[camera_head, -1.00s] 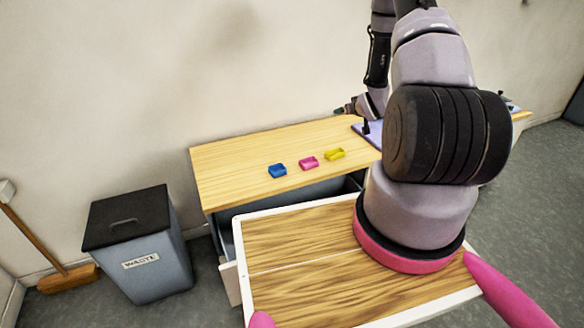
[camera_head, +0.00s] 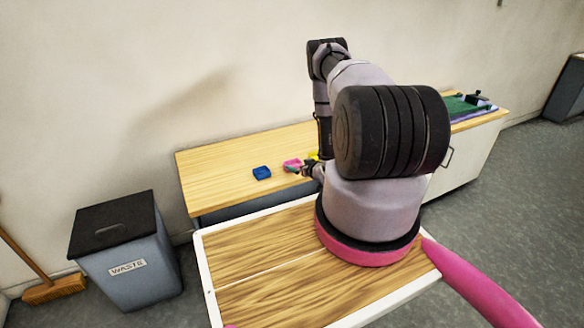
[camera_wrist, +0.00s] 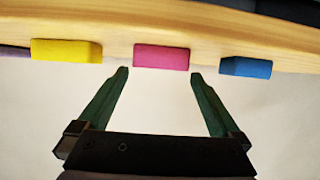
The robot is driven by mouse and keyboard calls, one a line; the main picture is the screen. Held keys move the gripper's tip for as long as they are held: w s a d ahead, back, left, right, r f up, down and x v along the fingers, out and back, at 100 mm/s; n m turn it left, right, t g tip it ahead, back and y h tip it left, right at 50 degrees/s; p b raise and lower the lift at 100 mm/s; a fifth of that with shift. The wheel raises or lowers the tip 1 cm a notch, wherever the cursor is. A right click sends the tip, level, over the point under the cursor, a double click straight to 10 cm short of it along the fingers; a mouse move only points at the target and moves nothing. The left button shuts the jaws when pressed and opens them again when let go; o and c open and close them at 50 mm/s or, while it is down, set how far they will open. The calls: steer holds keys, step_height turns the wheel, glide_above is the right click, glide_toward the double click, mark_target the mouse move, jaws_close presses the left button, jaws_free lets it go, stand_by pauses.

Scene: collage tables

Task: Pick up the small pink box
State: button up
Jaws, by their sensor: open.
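The small pink box (camera_head: 292,163) sits on the wooden table in the middle of a row of three, partly covered by my gripper in the head view. It also shows in the wrist view (camera_wrist: 162,57), at the top centre. My gripper (camera_wrist: 159,74) is open, with its two green fingers spread either side of the line to the pink box. The fingertips are close to the box, and nothing is held between them. I cannot tell whether they touch it.
A blue box (camera_head: 262,173) and a yellow box (camera_wrist: 66,51) flank the pink one with small gaps. The wooden table (camera_head: 215,165) is clear to the left. A waste bin (camera_head: 128,260) stands on the floor at the left. A green item (camera_head: 462,106) lies at the table's far right.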

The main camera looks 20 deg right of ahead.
steer(key=x, duration=0.5)
steer(key=shift+w+f, duration=0.1)
steer(key=shift+w, duration=0.05)
steer(key=c, duration=0.9)
steer(key=shift+c, duration=0.2)
step_height(320, 180, up, 10)
step_height(320, 180, up, 16)
steer(key=m+h, duration=0.1)
glide_above(290, 162)
steer(key=s+a, duration=0.2)
steer(key=a, duration=0.8)
steer(key=s+a+r, duration=0.4)
steer(key=s+r, duration=0.4)
steer(key=r, duration=0.1)
steer(key=shift+s, duration=0.4)
